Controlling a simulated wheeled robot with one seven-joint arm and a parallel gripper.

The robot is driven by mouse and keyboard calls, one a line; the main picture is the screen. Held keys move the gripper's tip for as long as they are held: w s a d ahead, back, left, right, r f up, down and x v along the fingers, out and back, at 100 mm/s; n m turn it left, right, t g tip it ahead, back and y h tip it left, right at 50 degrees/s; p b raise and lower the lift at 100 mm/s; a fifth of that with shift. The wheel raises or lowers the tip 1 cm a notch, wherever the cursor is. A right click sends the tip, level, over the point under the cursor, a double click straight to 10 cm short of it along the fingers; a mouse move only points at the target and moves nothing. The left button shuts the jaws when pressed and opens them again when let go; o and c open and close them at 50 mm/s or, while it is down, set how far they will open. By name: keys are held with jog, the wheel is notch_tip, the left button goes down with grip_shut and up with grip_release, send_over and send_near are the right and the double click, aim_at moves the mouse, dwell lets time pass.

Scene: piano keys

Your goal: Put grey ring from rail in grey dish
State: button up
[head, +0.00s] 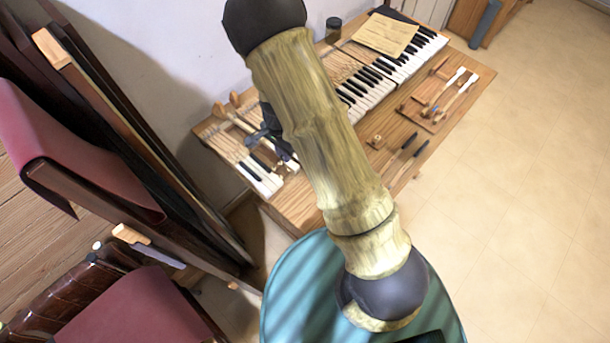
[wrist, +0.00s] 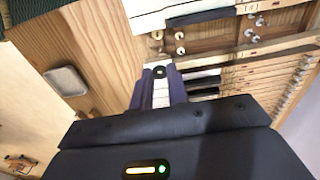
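In the wrist view, several small rings or washers sit on pegs along a wooden rail (wrist: 207,42); a pale grey one (wrist: 157,35) is at its left end. Others look whitish or brownish, and which is the grey ring is hard to tell. A shallow grey dish (wrist: 68,82) with a brownish rim lies on bare wood at the left. In the head view, my gripper (head: 272,143) hangs over the keyboard's near left part; my arm hides part of the desk.
The piano keyboard (head: 385,75) runs along the wooden desk (head: 300,208), with a paper sheet (head: 386,34) at its far end. Dark furniture stands left.

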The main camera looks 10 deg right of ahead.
jog(key=w+d+r+n+p, duration=0.1)
jog(key=d+r+n+p, duration=0.5)
jog(key=d+n+p, duration=0.3)
jog(key=n+p, duration=0.2)
jog(key=p, duration=0.2)
jog(key=shift+d+r, duration=0.3)
